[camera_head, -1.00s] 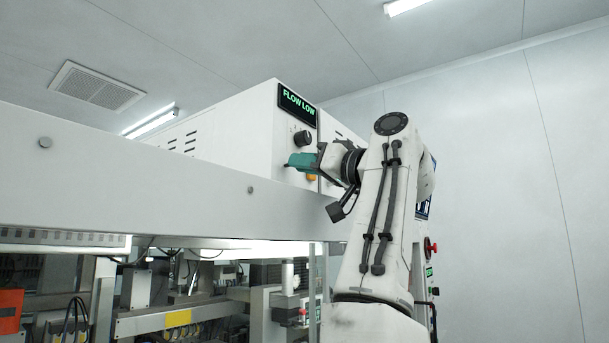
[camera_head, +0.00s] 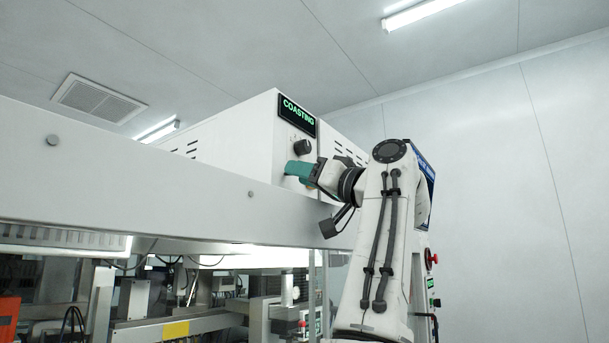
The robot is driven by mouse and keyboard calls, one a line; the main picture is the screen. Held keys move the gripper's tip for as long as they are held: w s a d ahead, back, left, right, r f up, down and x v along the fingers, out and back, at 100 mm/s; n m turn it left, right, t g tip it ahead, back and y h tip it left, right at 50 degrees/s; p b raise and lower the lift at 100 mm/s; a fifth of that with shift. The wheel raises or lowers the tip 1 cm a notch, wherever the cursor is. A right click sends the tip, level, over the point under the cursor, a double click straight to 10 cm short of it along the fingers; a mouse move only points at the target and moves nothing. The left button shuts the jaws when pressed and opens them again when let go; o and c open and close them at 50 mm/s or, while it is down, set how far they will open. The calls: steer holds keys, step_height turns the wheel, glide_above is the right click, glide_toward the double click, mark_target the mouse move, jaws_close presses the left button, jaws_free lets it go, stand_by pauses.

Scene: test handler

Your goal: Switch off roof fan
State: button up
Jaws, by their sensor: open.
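The roof fan unit (camera_head: 240,140) is a white box with side vents on top of the machine. Its small display (camera_head: 298,112) reads "COASTING" in green letters. A dark round knob (camera_head: 302,146) sits on its front face below the display. My gripper (camera_head: 299,172), with teal fingers, is open just below the knob at the front face, apart from the knob. I cannot tell whether the fingers touch the face. The lower part of the front face is hidden behind my gripper.
The machine's white beam (camera_head: 150,185) runs below the fan unit, close under my gripper. A red button (camera_head: 432,258) is on a panel at the right, behind my arm. A second vented box (camera_head: 345,150) stands to the right. Free room lies further right, before the wall.

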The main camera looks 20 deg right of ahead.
steer(key=b+v, duration=0.4)
steer(key=v, duration=0.6)
steer(key=shift+s+d+f+b, duration=0.15)
steer(key=shift+s+f+b, duration=0.05)
steer(key=shift+s+b, duration=0.15)
